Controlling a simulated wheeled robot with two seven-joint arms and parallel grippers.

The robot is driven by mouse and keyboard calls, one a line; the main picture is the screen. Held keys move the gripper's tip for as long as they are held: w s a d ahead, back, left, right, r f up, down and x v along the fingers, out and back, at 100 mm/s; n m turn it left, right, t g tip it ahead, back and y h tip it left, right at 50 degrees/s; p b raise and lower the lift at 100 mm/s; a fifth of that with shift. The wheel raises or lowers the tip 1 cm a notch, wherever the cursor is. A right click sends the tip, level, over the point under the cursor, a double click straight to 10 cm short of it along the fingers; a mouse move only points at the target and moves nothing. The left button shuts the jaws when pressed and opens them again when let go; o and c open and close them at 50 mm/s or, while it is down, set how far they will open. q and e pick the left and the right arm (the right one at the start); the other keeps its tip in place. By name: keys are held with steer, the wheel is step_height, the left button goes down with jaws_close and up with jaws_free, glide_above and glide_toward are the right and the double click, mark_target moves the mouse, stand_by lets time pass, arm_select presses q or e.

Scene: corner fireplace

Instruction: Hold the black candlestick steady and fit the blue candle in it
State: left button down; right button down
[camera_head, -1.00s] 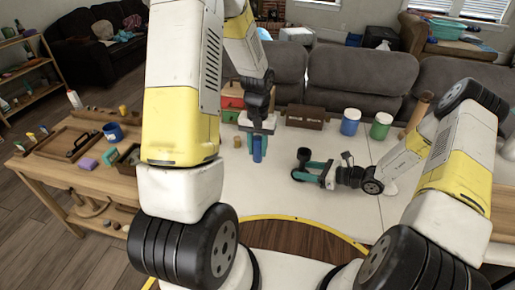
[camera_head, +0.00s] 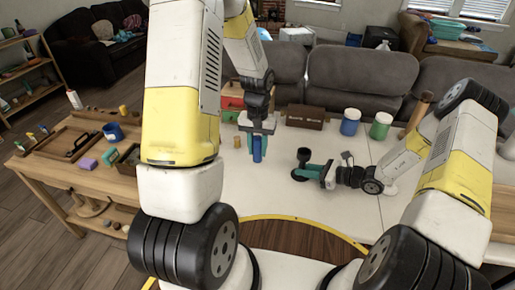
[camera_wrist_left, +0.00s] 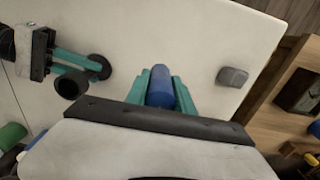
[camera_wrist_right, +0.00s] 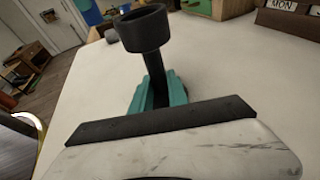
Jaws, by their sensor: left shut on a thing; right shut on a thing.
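The blue candle (camera_head: 257,149) is upright in my left gripper (camera_head: 257,156), which is shut on it above the white table. The candle also shows between the teal fingers in the left wrist view (camera_wrist_left: 161,88). The black candlestick (camera_head: 304,156) stands to the right of the candle. My right gripper (camera_head: 312,171) is shut on its stem. In the right wrist view, its wide cup (camera_wrist_right: 143,28) is empty and tilts slightly in the picture. In the left wrist view, the cup (camera_wrist_left: 72,85) and base (camera_wrist_left: 98,67) lie left of the candle, apart from it.
A blue jar (camera_head: 350,122) and a green jar (camera_head: 381,125) stand at the back of the white table (camera_head: 350,215), beside a dark brown box (camera_head: 306,117). A wooden side table with a blue mug (camera_head: 113,132) is at left.

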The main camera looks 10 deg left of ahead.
arm_select(q)
steer(key=w+d+r+m, duration=0.1)
steer(key=w+d+r, duration=0.2)
steer(key=d, duration=0.4)
steer(key=w+d+r, duration=0.3)
steer(key=d+r, duration=0.1)
steer(key=d, duration=0.4)
steer(key=shift+d+m, duration=0.25)
steer(key=shift+m, duration=0.15)
steer(key=shift+f, duration=0.2)
steer(key=shift+f, duration=1.95)
steer(key=shift+f, duration=1.55)
steer(key=c, duration=1)
jaws_free()
